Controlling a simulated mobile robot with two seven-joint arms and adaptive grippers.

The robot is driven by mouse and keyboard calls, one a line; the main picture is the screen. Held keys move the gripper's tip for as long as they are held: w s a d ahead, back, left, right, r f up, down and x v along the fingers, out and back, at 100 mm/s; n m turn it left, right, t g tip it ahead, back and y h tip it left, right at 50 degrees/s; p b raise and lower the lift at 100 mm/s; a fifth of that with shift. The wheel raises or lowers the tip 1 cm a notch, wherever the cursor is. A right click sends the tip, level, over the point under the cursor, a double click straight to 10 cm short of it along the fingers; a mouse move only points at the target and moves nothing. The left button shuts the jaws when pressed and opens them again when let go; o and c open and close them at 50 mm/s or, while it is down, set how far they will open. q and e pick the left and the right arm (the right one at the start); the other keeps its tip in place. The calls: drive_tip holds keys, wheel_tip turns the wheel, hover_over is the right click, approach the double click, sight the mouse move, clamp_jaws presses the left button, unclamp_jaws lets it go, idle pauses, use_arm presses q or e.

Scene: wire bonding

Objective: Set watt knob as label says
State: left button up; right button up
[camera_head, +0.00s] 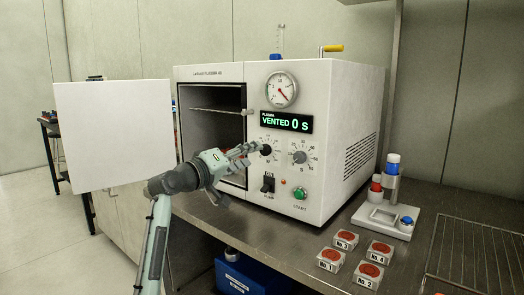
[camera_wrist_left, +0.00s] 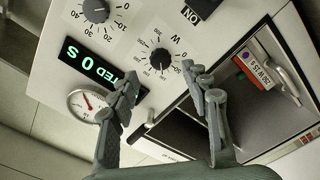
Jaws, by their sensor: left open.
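The watt knob (camera_wrist_left: 162,60) is a black knob on a white panel with a printed W and a number scale; I cannot clearly read its setting. My left gripper (camera_wrist_left: 160,86) is open, its fingers apart just short of the knob, with nothing between them. In the head view my left gripper (camera_head: 256,150) points at the dark watt knob (camera_head: 266,149) and partly covers its dial. A red and white label (camera_wrist_left: 262,70) at the right of the wrist view seems to read 20 W 25 S. My right gripper is out of view.
The white plasma machine (camera_head: 350,100) stands on a steel bench, its door (camera_head: 113,135) swung open left. Its display (camera_head: 286,123) reads VENTED 0 S. The seconds knob (camera_head: 299,157) is right of the watt knob. Several numbered boxes (camera_head: 331,260) and a wire rack (camera_head: 470,255) are front right.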

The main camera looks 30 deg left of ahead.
sight(263, 151)
use_arm(q)
drive_tip(key=w, duration=0.5)
drive_tip(key=shift+d+f, duration=0.1)
drive_tip(key=shift+d, duration=0.1)
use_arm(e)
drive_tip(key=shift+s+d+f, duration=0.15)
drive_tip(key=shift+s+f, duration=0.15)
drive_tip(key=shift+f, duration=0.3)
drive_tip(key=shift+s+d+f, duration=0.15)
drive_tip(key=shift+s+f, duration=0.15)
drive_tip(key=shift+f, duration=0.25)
use_arm(q)
drive_tip(key=shift+c, duration=0.3)
clamp_jaws()
